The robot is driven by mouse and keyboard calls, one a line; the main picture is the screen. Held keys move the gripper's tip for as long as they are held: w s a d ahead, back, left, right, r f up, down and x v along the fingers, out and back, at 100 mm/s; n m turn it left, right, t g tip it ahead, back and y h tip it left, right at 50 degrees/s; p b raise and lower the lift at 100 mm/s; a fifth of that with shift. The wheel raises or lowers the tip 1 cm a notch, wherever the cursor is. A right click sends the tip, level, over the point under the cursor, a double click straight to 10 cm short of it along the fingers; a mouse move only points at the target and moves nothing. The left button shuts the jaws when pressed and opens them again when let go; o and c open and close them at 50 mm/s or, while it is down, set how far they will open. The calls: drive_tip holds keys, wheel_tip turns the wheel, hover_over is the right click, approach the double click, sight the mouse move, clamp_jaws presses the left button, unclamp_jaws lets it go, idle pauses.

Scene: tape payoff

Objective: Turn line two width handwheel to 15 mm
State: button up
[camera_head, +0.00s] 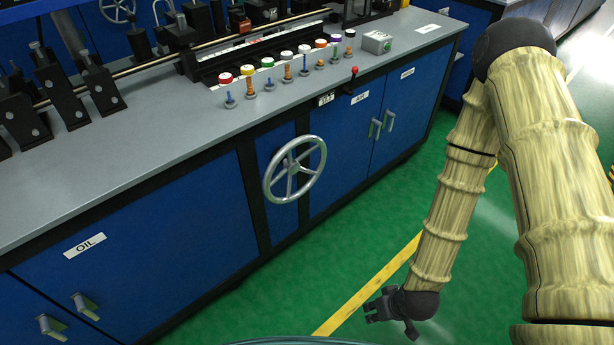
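A silver spoked handwheel (294,169) stands on the front of the blue cabinet bench, its face toward the aisle. A second handwheel (118,10) shows partly at the far back left, cut by the picture's top edge. I cannot read which line either wheel belongs to. A small white label or readout (326,99) sits on the bench front above the nearer wheel; its figures are too small to read. My gripper (391,322) is low over the floor, right of and below the nearer wheel, well apart from it. Its fingers look spread and empty.
The grey benchtop (150,130) carries several coloured knobs and black roller stands. A red-knobbed lever (353,75) juts from its front edge. Cabinet doors have protruding handles, with an OIL door (150,255) at left. The green floor (340,250) before the wheel is clear.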

drive_tip(key=w+a+f+n+t+y+b, duration=0.1)
drive_tip(key=w+a+n+b, duration=0.15)
drive_tip(key=w, duration=0.35)
drive_tip(key=w+a+f+n+t+y+b, duration=0.1)
drive_tip(key=w+a+t+b, duration=0.1)
drive_tip(key=w+a+b, duration=0.3)
drive_tip(key=n+t+y+b, duration=0.6)
drive_tip(key=n+b, duration=0.6)
drive_tip(key=b, duration=0.6)
approach(307, 171)
drive_tip(key=b+x, duration=0.3)
drive_tip(key=x, duration=0.8)
drive_tip(key=shift+f, duration=0.15)
clamp_jaws()
